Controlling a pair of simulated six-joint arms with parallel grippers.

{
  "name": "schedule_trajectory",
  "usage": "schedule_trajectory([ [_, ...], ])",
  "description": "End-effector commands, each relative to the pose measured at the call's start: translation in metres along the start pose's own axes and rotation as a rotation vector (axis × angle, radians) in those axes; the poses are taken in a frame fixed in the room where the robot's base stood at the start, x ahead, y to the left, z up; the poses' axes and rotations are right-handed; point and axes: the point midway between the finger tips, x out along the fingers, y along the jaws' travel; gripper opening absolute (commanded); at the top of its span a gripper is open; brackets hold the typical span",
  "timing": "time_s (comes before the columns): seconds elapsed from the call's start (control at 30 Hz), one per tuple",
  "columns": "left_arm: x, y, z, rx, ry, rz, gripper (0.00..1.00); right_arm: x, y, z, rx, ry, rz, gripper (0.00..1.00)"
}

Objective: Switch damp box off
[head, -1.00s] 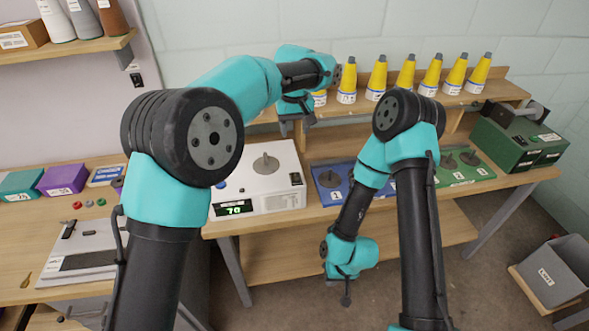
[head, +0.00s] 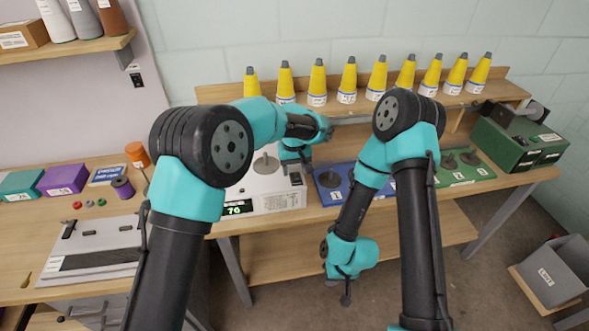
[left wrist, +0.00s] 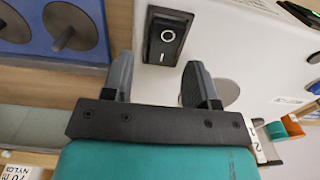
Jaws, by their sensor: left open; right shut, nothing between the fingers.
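The damp box, a white box (head: 270,203) with a green number display (head: 237,208), stands on the bench left of the blue board. Its black rocker switch (head: 297,179) is at the top right edge. The left wrist view shows the switch (left wrist: 167,37) close up, with a white circle and line mark; which side is pressed I cannot tell. My left gripper (left wrist: 157,74) is open, its fingers either side of the line to the switch, apart from it. In the head view my left gripper (head: 299,160) is over the box. My right gripper (head: 346,295) is shut and empty, low in front of the bench.
A grey spindle (head: 265,163) stands on the box. A blue board (head: 328,192) is right beside it. Yellow cones (head: 348,80) line the back shelf. A green box (head: 520,140) is at the far right, a grey bin (head: 560,272) on the floor.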

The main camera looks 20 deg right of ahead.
Motion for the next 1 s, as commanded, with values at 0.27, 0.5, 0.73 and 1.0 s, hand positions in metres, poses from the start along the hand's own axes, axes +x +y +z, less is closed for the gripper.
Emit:
schedule_trajectory([
  [0.27, 0.0054, -0.0001, 0.0, 0.0, 0.0, 0.0, 0.53, 0.0, 0.0, 0.0, 0.0, 0.0, 0.0, 0.0],
  [0.5, 0.0053, -0.0001, -0.0001, 0.0, 0.0, 0.0, 0.4, 0.0, 0.0, 0.0, 0.0, 0.0, 0.0, 0.0],
  [0.73, 0.0052, -0.0001, -0.0001, 0.0, 0.0, 0.0, 0.18, 0.0, 0.0, 0.0, 0.0, 0.0, 0.0, 0.0],
  [1.0, 0.005, -0.0002, 0.0, 0.0, 0.005, -0.001, 0.04, 0.0, 0.0, 0.0, 0.0, 0.0, 0.0, 0.0],
])
